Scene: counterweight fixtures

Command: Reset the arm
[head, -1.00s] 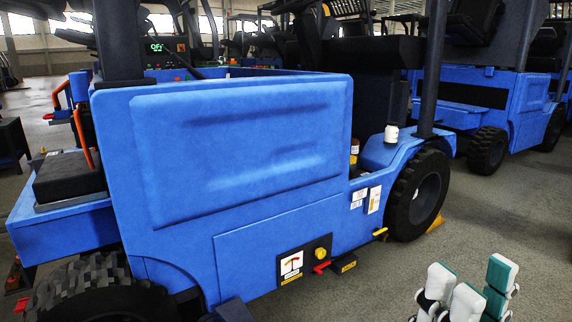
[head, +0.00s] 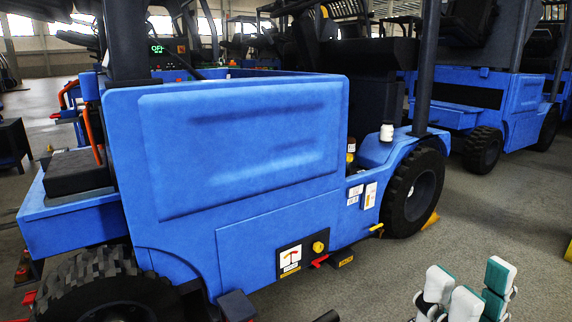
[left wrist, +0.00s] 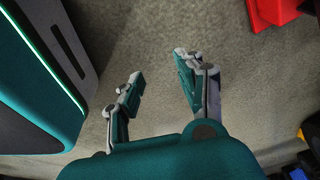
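My right gripper (head: 470,284) shows at the lower right of the head view, with white and teal finger pads. Its fingers are apart with nothing between them, over the bare floor in front of the forklift. My left gripper (left wrist: 160,82) shows in the left wrist view, its two fingers spread and empty above grey floor. I cannot make out the left gripper in the head view. A large blue forklift (head: 245,150) fills the middle of the head view, and neither gripper visibly touches it.
A low panel on the forklift carries a yellow knob (head: 318,247) and a red lever (head: 319,261). A yellow chock (head: 430,222) sits by its wheel (head: 414,190). More blue forklifts (head: 483,100) stand behind. A red object (left wrist: 277,12) lies near the left gripper.

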